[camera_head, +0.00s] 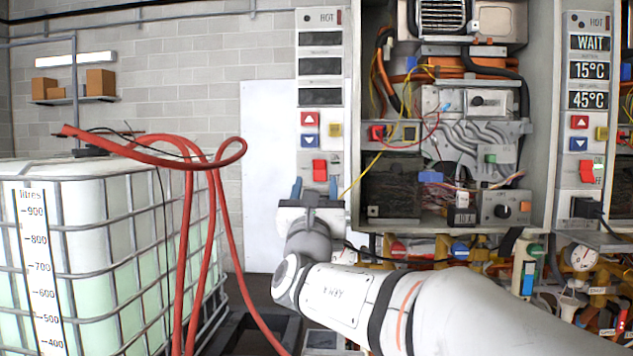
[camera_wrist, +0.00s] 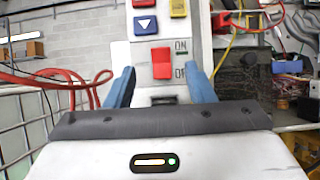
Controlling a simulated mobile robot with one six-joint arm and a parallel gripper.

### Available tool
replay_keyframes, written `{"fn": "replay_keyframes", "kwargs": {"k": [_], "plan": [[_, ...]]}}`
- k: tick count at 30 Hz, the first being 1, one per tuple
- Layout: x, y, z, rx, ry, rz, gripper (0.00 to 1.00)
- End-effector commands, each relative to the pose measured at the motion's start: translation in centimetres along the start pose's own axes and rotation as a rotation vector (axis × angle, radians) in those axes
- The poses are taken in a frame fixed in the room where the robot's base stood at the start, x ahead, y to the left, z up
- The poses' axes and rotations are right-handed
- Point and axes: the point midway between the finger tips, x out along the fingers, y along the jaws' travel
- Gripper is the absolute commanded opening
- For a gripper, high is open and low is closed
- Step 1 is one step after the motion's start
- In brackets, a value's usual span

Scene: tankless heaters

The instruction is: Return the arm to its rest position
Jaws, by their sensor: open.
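My gripper (camera_head: 311,190) is raised in front of the lower part of the left heater's control panel (camera_head: 320,110). Its two blue fingers stand apart with nothing between them, and they also show in the wrist view (camera_wrist: 162,88). A red rocker switch (camera_head: 320,170) sits just above the fingers; in the wrist view the red switch (camera_wrist: 161,64) lies between and beyond the fingertips, with ON and OFF marked to its right. The panel's three displays are dark. I cannot tell whether the fingers touch the panel. My arm reaches in from the lower right.
A caged liquid tank (camera_head: 110,250) stands at the left, with a red hose (camera_head: 187,240) looped over it. The open heater cabinet (camera_head: 440,130) shows wiring to the right. A second panel (camera_head: 587,110) reads WAIT, 15°C and 45°C. Pipes and valves (camera_head: 460,250) crowd below.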

Motion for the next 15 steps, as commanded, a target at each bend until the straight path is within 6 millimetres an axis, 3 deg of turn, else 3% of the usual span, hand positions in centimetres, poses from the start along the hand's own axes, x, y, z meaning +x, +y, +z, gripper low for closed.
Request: {"fn": "replay_keyframes", "kwargs": {"k": [4,15], "plan": [[-0.95,-0.01,0.01,0.001,-0.001,0.000,0.49],[-0.96,-0.76,-0.15,0.016,0.014,-0.021,0.49]]}}
